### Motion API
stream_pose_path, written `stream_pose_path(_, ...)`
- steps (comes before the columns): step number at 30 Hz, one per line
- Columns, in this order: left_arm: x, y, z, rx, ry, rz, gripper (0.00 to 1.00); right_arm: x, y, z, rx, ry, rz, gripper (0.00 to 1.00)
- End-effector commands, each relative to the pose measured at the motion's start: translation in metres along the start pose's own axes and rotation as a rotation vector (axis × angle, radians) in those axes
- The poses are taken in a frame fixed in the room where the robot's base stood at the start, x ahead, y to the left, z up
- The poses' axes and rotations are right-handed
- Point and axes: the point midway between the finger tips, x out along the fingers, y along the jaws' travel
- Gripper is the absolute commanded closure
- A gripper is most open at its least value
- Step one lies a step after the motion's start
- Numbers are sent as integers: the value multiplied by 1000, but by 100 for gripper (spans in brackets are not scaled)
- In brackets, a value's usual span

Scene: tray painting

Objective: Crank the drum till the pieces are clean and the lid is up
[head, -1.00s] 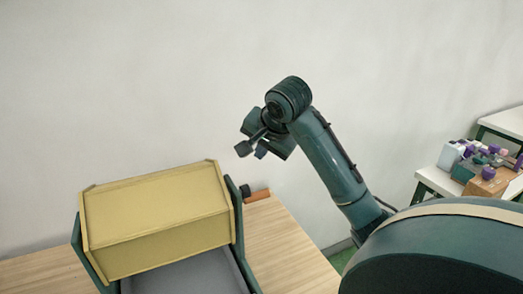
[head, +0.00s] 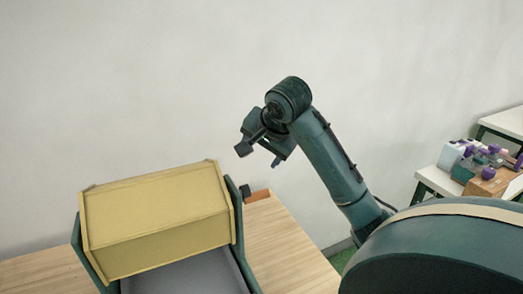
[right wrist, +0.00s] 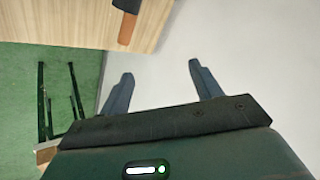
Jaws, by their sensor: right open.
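The drum (head: 155,215) is a yellow box set at a tilt between dark green side supports (head: 238,215), above a grey tray (head: 190,278). Its top and front faces look closed; no pieces show, and I cannot tell which face is the lid. The crank's brown handle (head: 257,195) sticks out to the right of the drum. The handle also shows in the right wrist view (right wrist: 128,28). My right gripper (head: 259,157) is open and empty, above and behind the handle, apart from it. In the right wrist view its fingers (right wrist: 160,75) are spread. My left gripper is not in view.
The wooden table (head: 295,255) is bare to the right of the drum. A plain wall rises behind it. Green floor (right wrist: 20,90) shows beside the table.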

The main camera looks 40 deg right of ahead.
Motion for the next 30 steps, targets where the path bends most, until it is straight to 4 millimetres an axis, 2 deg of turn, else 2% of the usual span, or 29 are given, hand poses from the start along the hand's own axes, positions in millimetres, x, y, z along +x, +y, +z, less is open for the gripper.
stream_pose_path(13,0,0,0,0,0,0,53,-4,0,-1,0,2,-1,36)
stream_pose_path(30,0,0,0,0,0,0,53,-60,0,-1,-2,5,-2,36)
